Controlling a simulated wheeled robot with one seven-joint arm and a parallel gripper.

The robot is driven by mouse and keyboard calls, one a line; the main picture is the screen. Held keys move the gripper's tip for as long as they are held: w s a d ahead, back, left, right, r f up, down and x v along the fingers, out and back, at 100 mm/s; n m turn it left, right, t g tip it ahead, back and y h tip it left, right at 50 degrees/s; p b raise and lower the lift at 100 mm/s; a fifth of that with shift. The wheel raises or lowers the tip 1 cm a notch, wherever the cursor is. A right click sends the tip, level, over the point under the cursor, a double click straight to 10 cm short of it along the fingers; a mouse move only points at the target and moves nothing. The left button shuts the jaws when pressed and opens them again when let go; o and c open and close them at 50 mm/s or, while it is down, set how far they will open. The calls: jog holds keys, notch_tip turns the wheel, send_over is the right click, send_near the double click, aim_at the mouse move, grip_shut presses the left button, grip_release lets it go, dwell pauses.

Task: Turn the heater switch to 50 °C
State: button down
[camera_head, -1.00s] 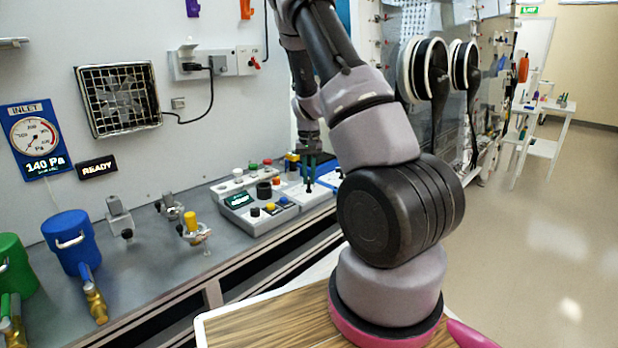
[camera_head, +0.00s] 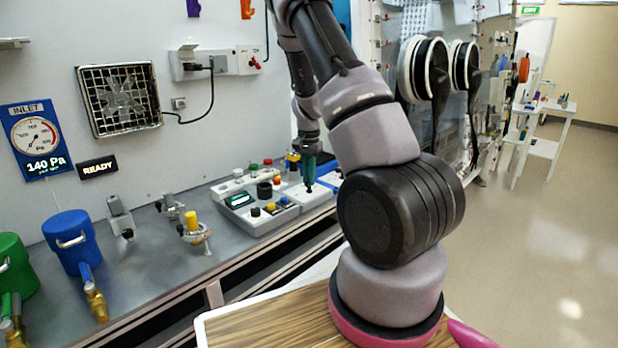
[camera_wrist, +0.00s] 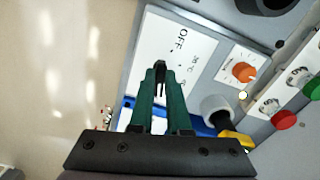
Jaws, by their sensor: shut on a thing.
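The heater switch is a dark knob (camera_wrist: 160,70) on a white panel (camera_wrist: 151,45) in the wrist view. The panel is lettered "OFF", with small, partly blurred temperature marks below, to the right of the knob. My gripper (camera_wrist: 159,92) has two green fingers shut on the knob, hiding much of it. The knob's visible end points up in the wrist view; I cannot tell which mark it is set to. In the head view my gripper (camera_head: 309,184) reaches down to the white panel (camera_head: 318,196) near the bench's right end.
Beside the panel are an orange knob (camera_wrist: 244,72), a red button (camera_wrist: 285,119) and a yellow part (camera_wrist: 236,139). A grey control box (camera_head: 258,215) stands left of the switch panel. Valves and a blue canister (camera_head: 71,240) stand farther left on the bench.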

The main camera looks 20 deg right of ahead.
dwell(0.3)
jog(key=c, duration=0.9)
grip_release()
notch_tip(320, 180, up, 11)
jog(key=shift+f, duration=0.1)
